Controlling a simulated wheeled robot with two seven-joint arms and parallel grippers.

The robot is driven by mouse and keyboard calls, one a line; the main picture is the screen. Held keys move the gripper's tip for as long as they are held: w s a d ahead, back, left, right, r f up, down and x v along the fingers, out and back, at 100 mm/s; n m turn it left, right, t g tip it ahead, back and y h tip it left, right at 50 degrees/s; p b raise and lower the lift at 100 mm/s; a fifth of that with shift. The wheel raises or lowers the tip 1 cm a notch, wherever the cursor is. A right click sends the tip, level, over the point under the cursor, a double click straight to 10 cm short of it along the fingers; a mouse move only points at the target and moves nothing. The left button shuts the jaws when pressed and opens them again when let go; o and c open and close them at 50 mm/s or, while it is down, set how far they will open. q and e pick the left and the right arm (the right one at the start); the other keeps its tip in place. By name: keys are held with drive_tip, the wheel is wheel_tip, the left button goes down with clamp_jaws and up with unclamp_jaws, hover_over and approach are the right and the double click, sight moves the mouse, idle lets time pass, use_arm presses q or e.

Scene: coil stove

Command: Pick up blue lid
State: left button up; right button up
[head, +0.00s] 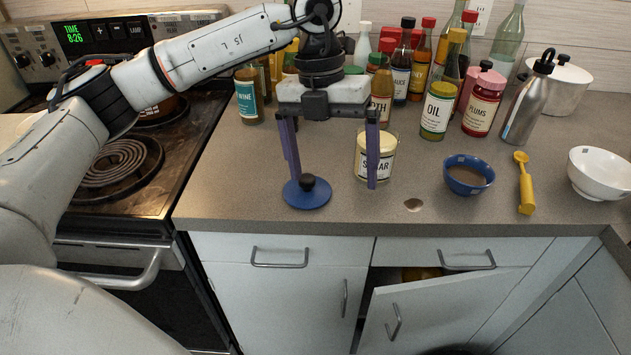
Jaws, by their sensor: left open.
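The blue lid (300,200) is a round disc with a black knob, lying on the counter near its front edge, right of the stove. My left gripper (331,183) is open above the counter, with two purple fingers pointing down. In the picture its left finger overlaps the lid beside the knob, and its right finger is in front of the sugar jar. I cannot tell whether the left finger touches the lid. My right gripper is not in view.
The sugar jar (381,150) stands close behind the right finger. A blue bowl (468,182), yellow scoop (524,185) and white bowl (603,180) are to the right. Several bottles and jars crowd the back. A cupboard door (440,315) below hangs open.

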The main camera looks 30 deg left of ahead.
use_arm(q)
drive_tip(key=shift+n+y, duration=0.5)
drive_tip(key=shift+y, duration=0.4)
drive_tip(key=a, duration=0.1)
drive_tip(key=a+r, duration=0.1)
drive_tip(key=a, duration=0.1)
drive_tip(key=w+a+r, duration=0.1)
drive_tip(key=a, duration=0.1)
drive_tip(key=shift+a+r, duration=0.1)
drive_tip(key=shift+r, duration=0.15)
hover_over(306, 178)
drive_tip(key=f, duration=0.4)
drive_tip(key=shift+s+d, duration=0.2)
drive_tip(key=shift+s, duration=0.05)
drive_tip(key=shift+w+a+f+p, duration=0.1)
drive_tip(key=shift+f+p, duration=0.25)
drive_tip(key=shift+f, duration=1.1)
drive_tip(key=shift+w+a+f+p, duration=0.1)
drive_tip(key=shift+f+p, duration=0.2)
drive_tip(key=shift+f, duration=1.15)
drive_tip(key=c, duration=1.2)
drive_tip(key=shift+o, duration=0.2)
drive_tip(key=shift+r, duration=0.1)
